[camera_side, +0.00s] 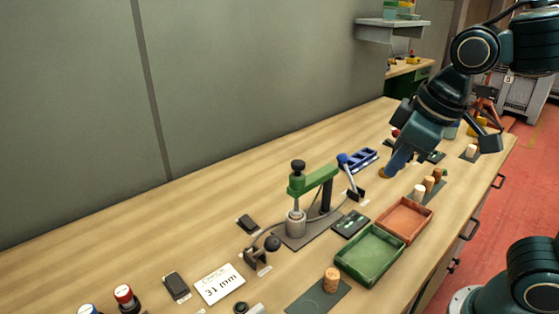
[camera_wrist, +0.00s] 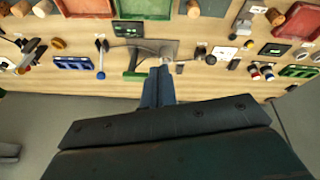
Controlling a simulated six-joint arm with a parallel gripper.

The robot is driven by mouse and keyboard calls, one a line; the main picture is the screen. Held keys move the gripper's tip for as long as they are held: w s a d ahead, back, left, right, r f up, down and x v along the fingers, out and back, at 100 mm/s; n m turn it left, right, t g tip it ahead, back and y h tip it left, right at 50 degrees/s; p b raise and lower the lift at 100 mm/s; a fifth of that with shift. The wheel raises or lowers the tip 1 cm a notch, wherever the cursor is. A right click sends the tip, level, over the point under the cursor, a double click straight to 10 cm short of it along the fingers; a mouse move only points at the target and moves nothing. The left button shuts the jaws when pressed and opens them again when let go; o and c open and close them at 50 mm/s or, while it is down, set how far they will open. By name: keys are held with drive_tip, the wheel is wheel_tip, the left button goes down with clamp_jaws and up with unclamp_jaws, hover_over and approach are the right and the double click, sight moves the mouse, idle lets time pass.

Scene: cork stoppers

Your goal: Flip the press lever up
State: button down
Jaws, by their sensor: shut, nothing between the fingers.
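The press (camera_side: 313,182) has a green arm, a black knob on top and a dark base plate; it also shows in the wrist view (camera_wrist: 137,75). A lever with a blue ball knob (camera_side: 343,158) stands on a small dark block right of the press, its rod tilted up and left; it also shows in the wrist view (camera_wrist: 101,75). A second, black-knobbed lever (camera_side: 272,243) sits low left of the press. I cannot tell for certain which is the press lever. My gripper (camera_side: 387,171) is shut and empty, right of the blue-knobbed lever and apart from it; its fingers (camera_wrist: 164,68) overlap the press in the wrist view.
A blue rack (camera_side: 361,159) lies behind the blue-knobbed lever. A green tray (camera_side: 369,256) and an orange tray (camera_side: 404,219) lie in front. Corks (camera_side: 331,280) stand nearby on dark mats. A grey wall (camera_side: 230,90) runs behind the wooden table.

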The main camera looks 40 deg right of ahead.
drive_tip(key=w+a+f+n+h, duration=0.1)
drive_tip(key=w+a+f+n, duration=0.2)
drive_tip(key=a, duration=0.8)
drive_tip(key=w+a+f+n+g+h, duration=0.1)
drive_tip(key=w+a+f+n, duration=0.2)
drive_tip(key=a, duration=0.9)
drive_tip(key=shift+f+n+h, duration=0.4)
drive_tip(key=shift+n, duration=0.3)
drive_tip(key=shift+d+f+g, duration=0.1)
drive_tip(key=shift+g, duration=0.2)
approach(264, 249)
drive_tip(key=shift+s+d+f, duration=0.1)
drive_tip(key=shift+s+f, duration=0.3)
drive_tip(key=shift+f, duration=0.3)
drive_tip(key=shift+s+d+f, duration=0.1)
drive_tip(key=shift+s+f, duration=0.35)
drive_tip(key=shift+f, duration=0.25)
drive_tip(key=shift+s+d+f, duration=0.1)
drive_tip(key=shift+s+f, duration=0.3)
drive_tip(key=shift+f, duration=0.3)
drive_tip(key=shift+w+r+g, duration=0.25)
drive_tip(key=shift+w+g, duration=0.15)
drive_tip(key=shift+g, duration=0.3)
drive_tip(key=shift+w+r+g, duration=0.25)
drive_tip(key=shift+w+g, duration=0.15)
drive_tip(key=shift+g, duration=0.3)
